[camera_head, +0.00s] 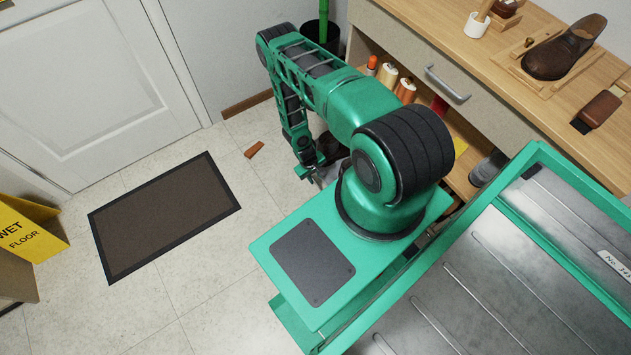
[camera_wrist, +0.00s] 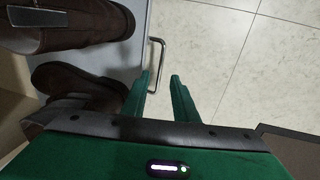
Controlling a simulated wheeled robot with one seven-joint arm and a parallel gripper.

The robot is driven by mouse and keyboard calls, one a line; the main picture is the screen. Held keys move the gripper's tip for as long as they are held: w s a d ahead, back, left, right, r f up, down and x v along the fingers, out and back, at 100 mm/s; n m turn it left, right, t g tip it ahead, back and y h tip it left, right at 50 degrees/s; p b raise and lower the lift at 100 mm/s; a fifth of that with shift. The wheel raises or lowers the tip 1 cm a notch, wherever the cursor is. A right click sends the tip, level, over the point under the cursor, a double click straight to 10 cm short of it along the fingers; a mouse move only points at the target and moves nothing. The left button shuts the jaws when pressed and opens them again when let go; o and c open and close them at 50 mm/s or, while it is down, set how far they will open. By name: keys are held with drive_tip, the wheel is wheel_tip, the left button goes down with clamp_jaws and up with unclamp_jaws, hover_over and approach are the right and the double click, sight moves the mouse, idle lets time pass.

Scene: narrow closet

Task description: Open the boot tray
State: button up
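The boot tray (camera_wrist: 126,66) shows in the wrist view as a pale grey-blue surface bearing brown boots (camera_wrist: 75,80). A thin metal bow handle (camera_wrist: 162,58) stands out from its right edge. My gripper (camera_wrist: 160,76) is open, its two green fingers apart. The handle shows between and just beyond the fingertips; I cannot tell whether either finger touches it. In the head view my gripper (camera_head: 312,172) is low by the bench, and my arm hides most of the tray.
A workbench with a closed drawer (camera_head: 460,62) and shelves stands at right. A dark doormat (camera_head: 165,215) lies before the white door (camera_head: 85,85). A yellow wet-floor sign (camera_head: 28,228) is at far left. A small brown wedge (camera_head: 254,150) lies on the tiles. Tiled floor between is clear.

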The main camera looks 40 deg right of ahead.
drive_tip(key=shift+a+r, duration=0.2)
drive_tip(key=shift+r, duration=0.85)
drive_tip(key=shift+a+r, duration=0.15)
drive_tip(key=shift+r, duration=0.9)
